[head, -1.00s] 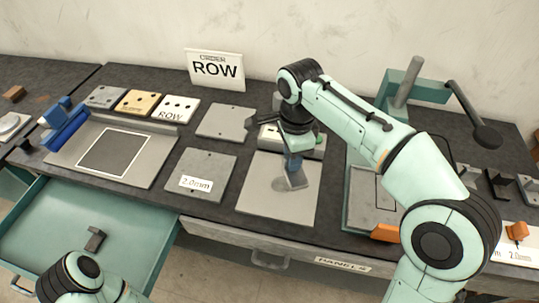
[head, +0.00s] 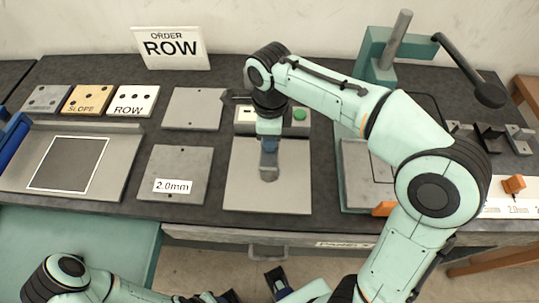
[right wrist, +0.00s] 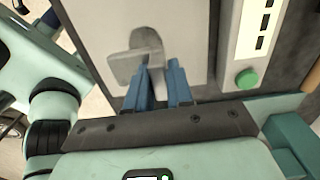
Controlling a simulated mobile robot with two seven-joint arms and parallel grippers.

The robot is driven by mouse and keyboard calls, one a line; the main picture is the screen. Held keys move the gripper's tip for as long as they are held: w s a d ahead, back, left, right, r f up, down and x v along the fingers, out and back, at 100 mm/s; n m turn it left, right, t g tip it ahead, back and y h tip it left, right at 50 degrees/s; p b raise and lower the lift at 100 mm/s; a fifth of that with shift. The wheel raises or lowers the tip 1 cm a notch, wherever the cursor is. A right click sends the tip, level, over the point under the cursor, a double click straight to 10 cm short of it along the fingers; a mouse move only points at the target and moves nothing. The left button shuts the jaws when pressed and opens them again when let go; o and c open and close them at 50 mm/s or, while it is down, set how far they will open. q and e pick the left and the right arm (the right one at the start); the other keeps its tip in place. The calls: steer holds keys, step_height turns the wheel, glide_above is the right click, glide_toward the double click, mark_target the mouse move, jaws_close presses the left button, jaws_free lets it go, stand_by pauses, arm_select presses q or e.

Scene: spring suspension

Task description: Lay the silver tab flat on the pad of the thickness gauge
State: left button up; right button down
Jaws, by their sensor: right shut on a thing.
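The silver tab (head: 268,173) is a small bent grey piece over the plain grey pad (head: 240,195) in front of a pale box with a green button, which I take as the thickness gauge (head: 272,115). My right gripper (head: 269,150) points down over the pad, shut on the tab. In the right wrist view the tab (right wrist: 130,66) shows beyond the blue fingertips (right wrist: 162,75), against the pad. I cannot tell whether the tab touches the pad. My left gripper (head: 252,286) is at the bottom edge, fingers apart and empty.
A "2.0mm" plate (head: 180,163) lies left of the pad, with another grey plate (head: 194,108) behind it. A teal press stand (head: 376,55) is at the right. An open teal drawer (head: 80,245) juts out at front left. A ROW sign (head: 171,48) stands at the back.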

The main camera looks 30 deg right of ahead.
mark_target(270, 154)
steer(key=shift+f+b, duration=0.5)
steer(key=shift+f, duration=3)
steer(key=shift+f, duration=0.1)
steer(key=c, duration=1)
jaws_free()
step_height(270, 154, up, 12)
steer(key=shift+r+p, duration=0.15)
steer(key=shift+p, duration=1.05)
